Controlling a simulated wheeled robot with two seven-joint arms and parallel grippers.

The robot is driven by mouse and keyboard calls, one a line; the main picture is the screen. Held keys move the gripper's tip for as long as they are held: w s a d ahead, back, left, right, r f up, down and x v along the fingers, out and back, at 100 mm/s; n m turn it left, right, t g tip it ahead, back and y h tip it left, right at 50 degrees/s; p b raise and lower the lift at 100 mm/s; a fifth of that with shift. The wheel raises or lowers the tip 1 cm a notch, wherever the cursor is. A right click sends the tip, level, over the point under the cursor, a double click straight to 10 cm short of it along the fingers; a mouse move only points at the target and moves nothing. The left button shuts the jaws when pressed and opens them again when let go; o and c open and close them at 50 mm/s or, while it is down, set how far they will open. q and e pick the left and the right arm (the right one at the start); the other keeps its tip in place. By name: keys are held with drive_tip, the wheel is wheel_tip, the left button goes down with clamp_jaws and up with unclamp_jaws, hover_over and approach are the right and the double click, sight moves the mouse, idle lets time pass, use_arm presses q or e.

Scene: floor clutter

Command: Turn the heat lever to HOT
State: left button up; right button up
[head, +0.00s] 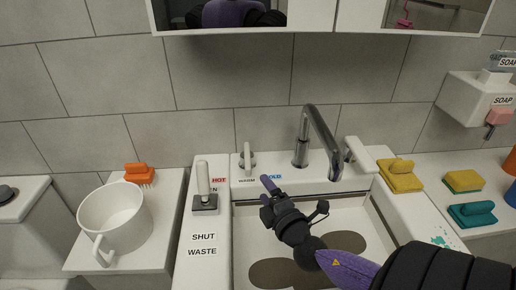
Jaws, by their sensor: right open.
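The heat lever (247,157) is a small grey upright lever on a round base at the back left of the sink. The red HOT label (218,181) is to its lower left, the WARM label (247,181) is just below it, and the blue COLD label, partly covered, is to its lower right. The lever stands about upright, above WARM. My right gripper (267,196) is open and empty over the sink's back left, below and right of the lever, apart from it in the picture. Its purple fingertip overlaps the COLD label. My left gripper is not in view.
A chrome spout (318,135) and a white tap handle (358,155) stand right of the lever. A white waste lever (203,180) stands to the left. A white mug (115,218) and orange brush (140,173) are further left. Sponges (400,178) lie right.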

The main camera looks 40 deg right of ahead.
sight(248, 167)
drive_tip(key=b+x, duration=0.1)
drive_tip(key=x, duration=0.8)
drive_tip(key=shift+w, duration=0.4)
clamp_jaws()
idle(0.8)
